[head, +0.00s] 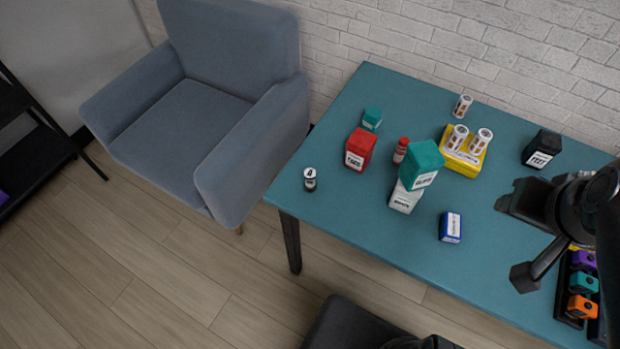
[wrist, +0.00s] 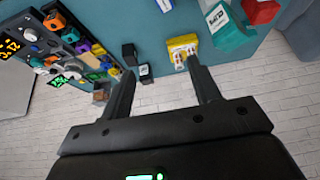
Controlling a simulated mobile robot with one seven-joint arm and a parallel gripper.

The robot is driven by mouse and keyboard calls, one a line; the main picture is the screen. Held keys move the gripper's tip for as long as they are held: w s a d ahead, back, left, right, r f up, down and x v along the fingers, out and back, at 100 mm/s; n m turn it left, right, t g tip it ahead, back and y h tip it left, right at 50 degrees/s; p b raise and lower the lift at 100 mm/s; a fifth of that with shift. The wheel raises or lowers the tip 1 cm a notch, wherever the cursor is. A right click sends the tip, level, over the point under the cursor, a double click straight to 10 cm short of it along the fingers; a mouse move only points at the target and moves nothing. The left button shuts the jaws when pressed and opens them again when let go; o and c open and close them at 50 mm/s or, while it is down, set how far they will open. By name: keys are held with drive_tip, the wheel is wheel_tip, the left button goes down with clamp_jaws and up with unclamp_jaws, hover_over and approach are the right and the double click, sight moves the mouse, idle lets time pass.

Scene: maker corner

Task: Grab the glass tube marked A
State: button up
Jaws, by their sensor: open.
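A small clear tube with a black "A" on its white cap (head: 310,174) stands upright near the table's left front corner in the head view. It does not show clearly in the wrist view. My gripper (head: 512,240) is over the right part of the table, far to the right of that tube. Its two dark fingers are spread with nothing between them, as the wrist view (wrist: 160,68) also shows. Other similar tubes are a pair in a yellow block (head: 462,160) and one behind it (head: 462,106); their marks are too small to read.
A teal box (head: 422,163) rests on a white box (head: 404,198) at mid-table. A red box (head: 360,148), small teal box (head: 372,118), red-capped bottle (head: 401,150), blue box (head: 450,227) and black box (head: 541,149) stand around. A grey armchair (head: 205,110) is left of the table (head: 345,225).

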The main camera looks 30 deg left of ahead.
drive_tip(key=w+a+f+g+y, duration=0.1)
drive_tip(key=w+a+f+g, duration=0.1)
drive_tip(key=w+a, duration=0.65)
drive_tip(key=g+h, duration=0.1)
drive_tip(key=g, duration=0.3)
hover_over(310, 173)
drive_tip(key=f, duration=1.2)
drive_tip(key=w+f, duration=0.1)
drive_tip(key=f, duration=0.5)
drive_tip(key=shift+d+f, duration=0.25)
drive_tip(key=shift+d, duration=0.1)
drive_tip(key=f, duration=0.4)
drive_tip(key=shift+s+a+f, duration=0.1)
drive_tip(key=shift+s+f, duration=0.1)
drive_tip(key=shift+f, duration=0.1)
drive_tip(key=shift+s+a+f, duration=0.15)
drive_tip(key=shift+f, duration=1.45)
drive_tip(key=shift+s+a+f, duration=0.1)
drive_tip(key=shift+f, duration=1.45)
